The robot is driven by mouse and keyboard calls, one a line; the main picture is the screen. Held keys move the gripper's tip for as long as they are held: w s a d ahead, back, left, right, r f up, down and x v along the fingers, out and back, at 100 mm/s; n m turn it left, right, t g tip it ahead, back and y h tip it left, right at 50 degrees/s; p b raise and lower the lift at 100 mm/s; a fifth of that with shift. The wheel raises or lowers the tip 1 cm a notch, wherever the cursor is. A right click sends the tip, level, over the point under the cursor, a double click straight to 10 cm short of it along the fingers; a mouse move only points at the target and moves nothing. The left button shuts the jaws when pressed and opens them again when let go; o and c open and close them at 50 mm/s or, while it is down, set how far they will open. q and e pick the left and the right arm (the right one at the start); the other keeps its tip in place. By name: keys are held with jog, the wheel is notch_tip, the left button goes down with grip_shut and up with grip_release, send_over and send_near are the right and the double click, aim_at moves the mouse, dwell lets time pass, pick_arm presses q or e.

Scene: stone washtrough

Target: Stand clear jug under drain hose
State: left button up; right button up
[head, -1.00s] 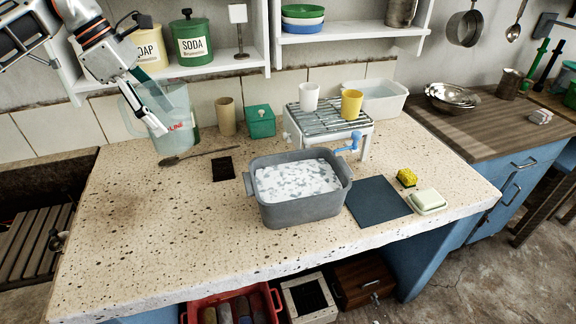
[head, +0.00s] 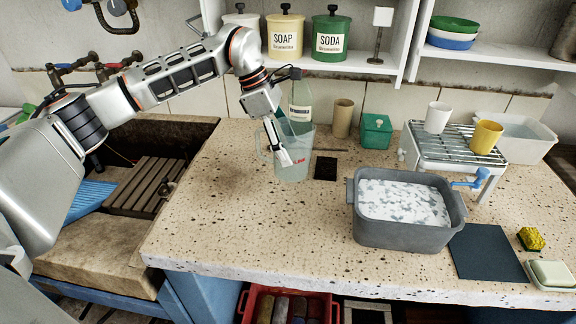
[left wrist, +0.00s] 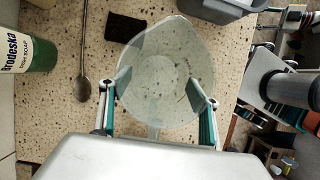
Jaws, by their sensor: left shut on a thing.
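The clear jug (head: 297,170) with red lettering is at the back left of the speckled counter, upright. My left gripper (head: 284,157) comes down over it and is shut on it. In the left wrist view I look down into the jug (left wrist: 165,75), with a fingertip at each side of it and its handle towards the gripper body. I cannot tell whether its base touches the counter. A dark hose (head: 118,27) with blue fittings hangs at the upper left; I cannot tell whether it is the drain hose. My right gripper is not in view.
A grey tub (head: 405,232) of suds stands right of the jug, before a white stand with a rack (head: 455,145) and cups. A black pad (head: 326,168) and a spoon (left wrist: 82,75) lie close by. A green bottle (head: 301,95) stands behind. The stone sink (head: 185,135) is left.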

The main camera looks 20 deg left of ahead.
pick_arm(q)
jog(key=shift+f+b, duration=0.3)
jog(key=shift+f, duration=2.7)
jog(key=shift+f, duration=0.1)
jog(key=o, duration=1.1)
jog(key=shift+f, duration=0.1)
jog(key=shift+o, duration=0.2)
